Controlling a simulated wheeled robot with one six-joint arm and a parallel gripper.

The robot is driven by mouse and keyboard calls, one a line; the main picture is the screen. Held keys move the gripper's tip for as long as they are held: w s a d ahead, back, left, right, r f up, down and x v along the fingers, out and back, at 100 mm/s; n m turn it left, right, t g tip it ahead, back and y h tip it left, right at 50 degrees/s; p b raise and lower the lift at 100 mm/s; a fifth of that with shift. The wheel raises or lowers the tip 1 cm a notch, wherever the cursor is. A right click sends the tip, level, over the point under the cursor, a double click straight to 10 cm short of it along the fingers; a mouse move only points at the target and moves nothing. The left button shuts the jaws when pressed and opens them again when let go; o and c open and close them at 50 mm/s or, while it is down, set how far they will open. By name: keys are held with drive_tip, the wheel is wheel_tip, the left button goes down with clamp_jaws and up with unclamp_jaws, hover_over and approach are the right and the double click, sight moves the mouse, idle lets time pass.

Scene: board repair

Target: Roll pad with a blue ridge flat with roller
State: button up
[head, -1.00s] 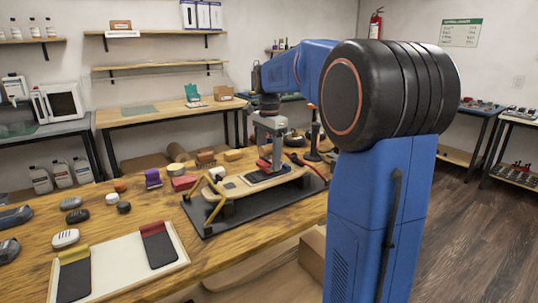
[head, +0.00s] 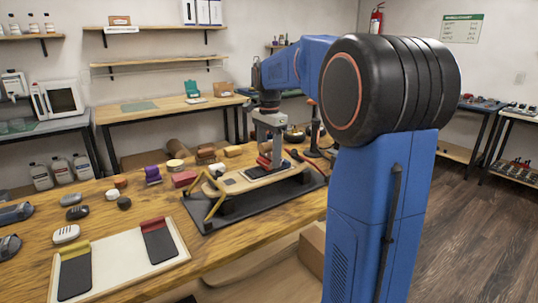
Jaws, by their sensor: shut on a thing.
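My gripper (head: 270,152) is shut on a roller (head: 264,161) with red parts, over a light wooden board (head: 236,185). A dark pad (head: 257,173) lies on the board beneath and in front of the roller. Its ridge is too small or hidden to show a colour. I cannot tell whether the roller touches the pad. Two other dark pads lie in a pale tray (head: 108,270) at the front left, one with a yellow-green ridge (head: 75,252) and one with a red ridge (head: 153,226).
The board sits raised on a black mat (head: 230,220) with yellow clamp arms (head: 216,205) at its left. Purple (head: 152,174) and red (head: 184,179) blocks stand behind left. Several small dark and white items lie farther left. My blue arm covers the right side.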

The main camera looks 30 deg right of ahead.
sight(260, 161)
drive_tip(key=shift+f, duration=0.4)
drive_tip(key=shift+a, duration=0.15)
drive_tip(key=shift+a, duration=1.45)
drive_tip(key=shift+a, duration=0.15)
drive_tip(key=shift+s+a, duration=0.1)
drive_tip(key=shift+a, duration=1.3)
drive_tip(key=shift+d, duration=1.6)
drive_tip(key=shift+d, duration=1.6)
drive_tip(key=shift+a, duration=0.15)
drive_tip(key=shift+a, duration=1.45)
